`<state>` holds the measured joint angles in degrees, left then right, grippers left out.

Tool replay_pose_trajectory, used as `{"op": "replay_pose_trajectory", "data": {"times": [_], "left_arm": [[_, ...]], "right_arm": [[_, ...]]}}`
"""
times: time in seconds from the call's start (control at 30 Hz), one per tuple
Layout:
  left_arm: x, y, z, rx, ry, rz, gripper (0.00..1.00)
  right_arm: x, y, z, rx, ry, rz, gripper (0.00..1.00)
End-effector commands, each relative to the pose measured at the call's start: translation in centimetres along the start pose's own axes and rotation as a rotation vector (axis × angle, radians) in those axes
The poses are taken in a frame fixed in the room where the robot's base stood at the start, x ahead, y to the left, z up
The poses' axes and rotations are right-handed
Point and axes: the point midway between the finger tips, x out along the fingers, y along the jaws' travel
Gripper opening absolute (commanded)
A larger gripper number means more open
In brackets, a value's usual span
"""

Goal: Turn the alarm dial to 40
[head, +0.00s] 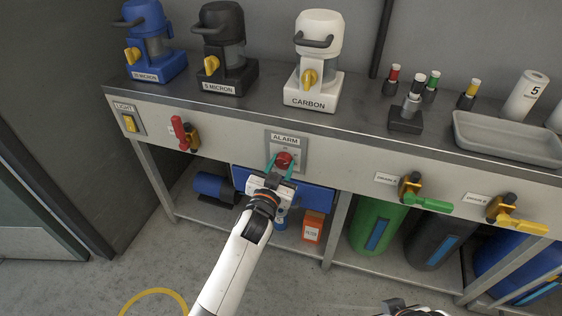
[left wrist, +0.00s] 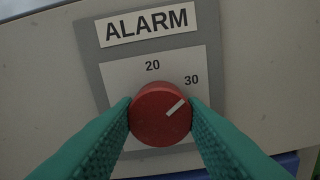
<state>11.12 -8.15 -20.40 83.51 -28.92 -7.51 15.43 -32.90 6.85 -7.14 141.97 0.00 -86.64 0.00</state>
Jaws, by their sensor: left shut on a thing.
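The red alarm dial (head: 284,159) sits on a grey plate labelled ALARM (head: 287,140) on the bench front. In the left wrist view the red dial (left wrist: 160,114) lies between the green fingers of my left gripper (left wrist: 161,125), which is shut on it from both sides. The dial's white mark points to the upper right, a little clockwise past the printed 30; 20 shows above the dial. Other numbers are hidden by the fingers or not visible. In the head view my left gripper (head: 279,168) reaches the dial from below. A part of my right gripper (head: 412,309) shows at the bottom edge.
On the bench front are a yellow light switch (head: 129,123), a red-handled valve (head: 180,133), a green drain handle (head: 428,203) and a yellow one (head: 521,224). Filter housings, including CARBON (head: 314,65), and a grey tray (head: 510,140) stand on top.

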Motion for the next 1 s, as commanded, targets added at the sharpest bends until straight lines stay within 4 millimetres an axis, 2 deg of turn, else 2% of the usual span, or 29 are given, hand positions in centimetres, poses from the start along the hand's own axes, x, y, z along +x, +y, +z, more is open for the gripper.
{"op": "replay_pose_trajectory", "data": {"times": [0.1,1.0], "left_arm": [[0.0,0.0,0.1,0.109,0.001,0.000,0.14],[0.0,0.0,0.0,0.928,-0.001,-0.001,0.14]], "right_arm": [[-0.7,-0.2,-1.5,0.003,0.082,-0.004,0.44],[-1.4,-0.2,-1.0,0.002,0.073,-0.003,0.44]]}}
